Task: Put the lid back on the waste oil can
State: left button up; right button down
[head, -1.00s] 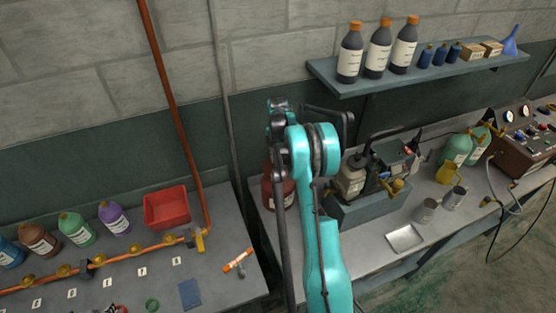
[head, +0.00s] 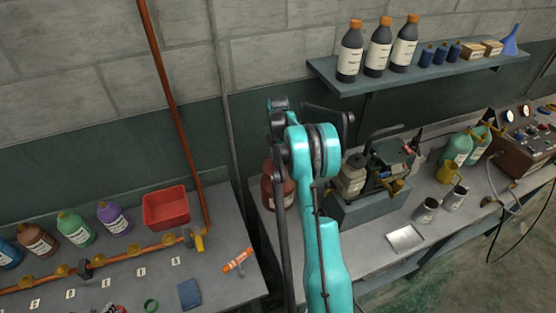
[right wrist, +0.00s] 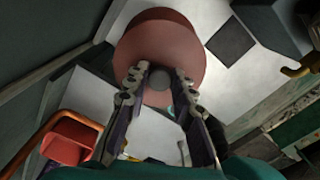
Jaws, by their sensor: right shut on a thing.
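The waste oil can (head: 277,187) is a dark red round can at the left end of the right bench, partly hidden behind my arm in the head view. In the right wrist view the can (right wrist: 160,50) shows large from above. My right gripper (right wrist: 160,82) is shut on a small grey round piece (right wrist: 160,93), which looks like the lid, held over the can's near side. I cannot tell whether the lid touches the can. My right gripper is hidden behind its arm in the head view. My left gripper is not in view.
A red bin (head: 166,207), coloured bottles and a copper pipe are on the left bench. A shelf (head: 420,72) with bottles hangs above.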

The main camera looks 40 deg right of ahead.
jog(key=shift+f+b, duration=0.2)
jog(key=shift+b, duration=0.35)
dwell(1.1)
dwell(0.3)
jog(key=c, duration=0.7)
grip_release()
jog(key=shift+r, duration=0.15)
jog(key=shift+r+p, duration=1.75)
jog(key=shift+r, duration=1.65)
